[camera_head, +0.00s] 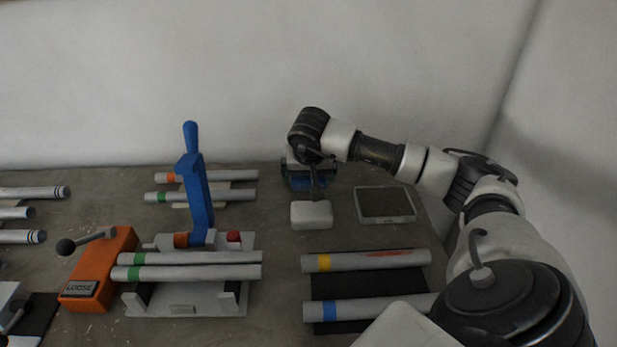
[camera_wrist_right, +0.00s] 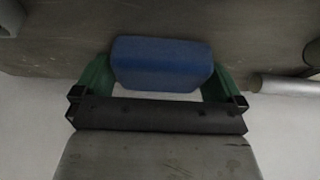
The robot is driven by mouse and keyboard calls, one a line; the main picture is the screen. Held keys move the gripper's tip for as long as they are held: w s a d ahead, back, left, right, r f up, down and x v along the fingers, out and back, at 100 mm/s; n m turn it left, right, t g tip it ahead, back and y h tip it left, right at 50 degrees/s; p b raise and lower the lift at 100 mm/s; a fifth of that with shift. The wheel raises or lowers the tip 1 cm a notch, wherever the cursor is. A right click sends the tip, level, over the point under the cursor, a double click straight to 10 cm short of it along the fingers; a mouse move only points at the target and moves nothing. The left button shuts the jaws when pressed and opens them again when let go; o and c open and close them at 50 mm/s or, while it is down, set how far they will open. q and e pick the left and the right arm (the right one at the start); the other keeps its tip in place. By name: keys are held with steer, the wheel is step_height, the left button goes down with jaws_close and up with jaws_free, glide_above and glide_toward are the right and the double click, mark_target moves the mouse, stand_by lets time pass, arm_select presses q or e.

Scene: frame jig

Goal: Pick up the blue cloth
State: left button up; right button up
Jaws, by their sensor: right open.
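The blue cloth (camera_wrist_right: 163,62) looks like a folded, rounded block in the right wrist view. It lies between the two green fingers of my right gripper (camera_wrist_right: 162,72), which is open, with a finger on each side. In the head view the blue cloth (camera_head: 299,184) shows only in part, at the back of the table under my right gripper (camera_head: 308,176). The hand and wrist hide the rest. I cannot tell whether the fingers touch the cloth. My left gripper is not in view.
A white block (camera_head: 311,216) sits just in front of the cloth. A dark-topped pad (camera_head: 385,204) lies to its right. A clamp jig with a tall blue lever (camera_head: 195,190) stands left, holding tubes. Yellow-banded (camera_head: 370,260) and blue-banded tubes lie front right. An orange box (camera_head: 98,268) reads LOOSE.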

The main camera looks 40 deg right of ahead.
steer(key=shift+c, duration=0.5)
steer(key=c, duration=0.5)
steer(key=shift+r, duration=0.15)
steer(key=shift+r, duration=0.3)
step_height(320, 180, up, 4)
steer(key=shift+s+d+f+b, duration=0.1)
steer(key=shift+s+f+b, duration=0.1)
steer(key=shift+b, duration=0.2)
steer(key=s+r, duration=0.2)
steer(key=s, duration=0.1)
steer(key=s+d+r+b, duration=0.1)
steer(key=s+r, duration=0.1)
steer(key=s, duration=0.2)
steer(key=s+d+r+b, duration=0.1)
steer(key=s+r, duration=0.1)
steer(key=s, duration=0.2)
steer(key=shift+r, duration=0.3)
